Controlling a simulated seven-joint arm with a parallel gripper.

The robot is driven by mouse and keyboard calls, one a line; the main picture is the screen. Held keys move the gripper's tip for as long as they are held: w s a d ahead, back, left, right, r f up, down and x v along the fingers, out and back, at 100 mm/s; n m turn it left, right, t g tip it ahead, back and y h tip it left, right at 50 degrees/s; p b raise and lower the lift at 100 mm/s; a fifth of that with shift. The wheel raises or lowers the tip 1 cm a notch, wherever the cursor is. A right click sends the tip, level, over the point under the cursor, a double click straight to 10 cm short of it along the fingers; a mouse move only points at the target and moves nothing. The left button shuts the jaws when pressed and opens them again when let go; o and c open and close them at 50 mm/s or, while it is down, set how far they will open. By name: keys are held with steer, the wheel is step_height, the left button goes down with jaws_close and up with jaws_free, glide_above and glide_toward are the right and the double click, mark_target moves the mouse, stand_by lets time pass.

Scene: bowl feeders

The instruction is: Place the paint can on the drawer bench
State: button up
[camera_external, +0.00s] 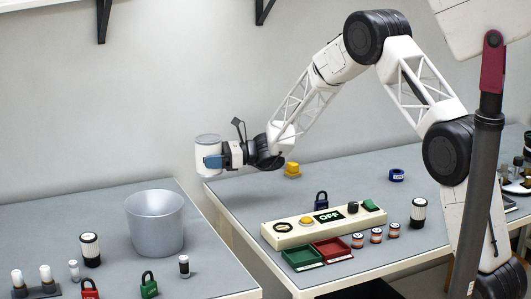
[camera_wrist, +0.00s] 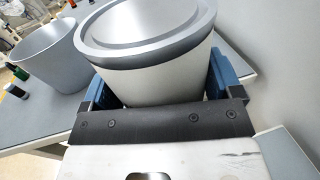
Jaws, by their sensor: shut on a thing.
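The paint can (camera_external: 207,150), white with a grey rim, is held in the air at the end of my arm. My gripper (camera_external: 213,161), with blue fingers, is shut around its sides. In the wrist view the can (camera_wrist: 150,75) fills the space between the fingers, upright relative to the hand. The can is above the back left corner of the right bench (camera_external: 240,187), clear of its grey top. A left bench (camera_external: 50,215) stands beyond a narrow gap. No drawers show on either bench, so I cannot tell which is the drawer bench.
The left bench carries a grey bucket (camera_external: 155,225), padlocks and small cylinders. The right bench carries a control panel (camera_external: 290,228), green and red trays (camera_external: 332,249), a yellow button (camera_external: 292,169) and a blue ring (camera_external: 396,175). Its back left top is bare.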

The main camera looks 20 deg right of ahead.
steer(key=s+a+n+g, duration=0.1)
steer(key=s+a, duration=0.1)
steer(key=a, duration=0.8)
steer(key=s+a+r+n+g, duration=0.1)
steer(key=s+a+g, duration=0.1)
steer(key=a, duration=0.9)
steer(key=shift+s+a+r+y, duration=0.3)
steer(key=shift+s, duration=0.5)
steer(key=shift+f, duration=0.1)
steer(key=shift+f, duration=3)
steer(key=shift+f, duration=0.15)
steer(key=shift+f, duration=1.75)
steer(key=o, duration=1.1)
steer(key=shift+f, duration=0.15)
steer(key=shift+c, duration=0.2)
